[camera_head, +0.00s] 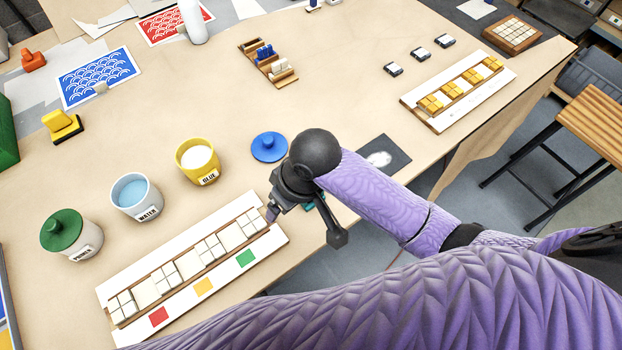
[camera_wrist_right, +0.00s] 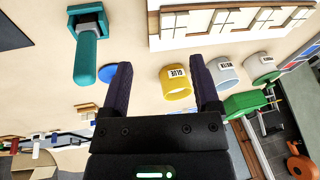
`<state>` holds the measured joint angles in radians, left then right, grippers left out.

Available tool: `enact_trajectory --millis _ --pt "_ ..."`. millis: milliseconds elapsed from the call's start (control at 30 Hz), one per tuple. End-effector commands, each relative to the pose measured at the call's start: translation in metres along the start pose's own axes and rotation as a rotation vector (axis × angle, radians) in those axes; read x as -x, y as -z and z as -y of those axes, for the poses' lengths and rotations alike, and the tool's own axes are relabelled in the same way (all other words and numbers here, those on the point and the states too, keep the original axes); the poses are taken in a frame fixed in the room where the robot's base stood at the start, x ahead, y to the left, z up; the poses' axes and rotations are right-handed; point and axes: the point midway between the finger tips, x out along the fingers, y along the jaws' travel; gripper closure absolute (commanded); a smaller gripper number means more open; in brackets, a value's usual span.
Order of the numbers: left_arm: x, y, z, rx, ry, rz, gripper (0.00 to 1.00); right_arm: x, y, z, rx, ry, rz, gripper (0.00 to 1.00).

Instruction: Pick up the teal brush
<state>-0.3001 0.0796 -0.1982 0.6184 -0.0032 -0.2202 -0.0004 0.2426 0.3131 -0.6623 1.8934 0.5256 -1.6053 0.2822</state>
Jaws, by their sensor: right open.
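The teal brush (camera_head: 345,213) is mostly hidden behind my right gripper and arm in the head view. In the right wrist view the whole teal brush (camera_wrist_right: 89,52) shows at the upper left, with a squarish base on the table and a thick handle. My right gripper (camera_head: 273,212) hangs over the table's front edge area, near the end of the white tile panel. Its fingers (camera_wrist_right: 161,85) are open and empty in the wrist view. The brush lies outside them, to the left of the left finger. My left gripper is not in view.
The white tile panel (camera_head: 281,237) lies left of the gripper. The yellow glue cup (camera_head: 183,163), white water cup (camera_head: 117,203) and green-lidded primer pot (camera_head: 97,236) stand behind it. A blue lid (camera_head: 269,147) and a dark card (camera_head: 398,150) lie nearby. The table's middle is fairly clear.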

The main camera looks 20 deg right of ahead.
Motion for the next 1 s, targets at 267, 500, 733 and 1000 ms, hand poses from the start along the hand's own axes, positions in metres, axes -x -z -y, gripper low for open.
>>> enact_trajectory --millis 267,500,733,1000 --pt "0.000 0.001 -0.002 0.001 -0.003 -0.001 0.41 0.023 0.043 -0.071 -0.096 -0.168 0.184 0.21" --pt "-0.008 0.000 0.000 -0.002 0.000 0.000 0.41 0.002 0.040 -0.092 -0.144 -0.201 0.213 0.21" --pt "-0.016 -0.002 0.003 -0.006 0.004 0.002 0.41 -0.034 0.027 -0.099 -0.142 -0.200 0.211 0.21" --pt "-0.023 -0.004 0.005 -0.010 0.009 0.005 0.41 -0.063 0.018 -0.104 -0.139 -0.200 0.207 0.21"
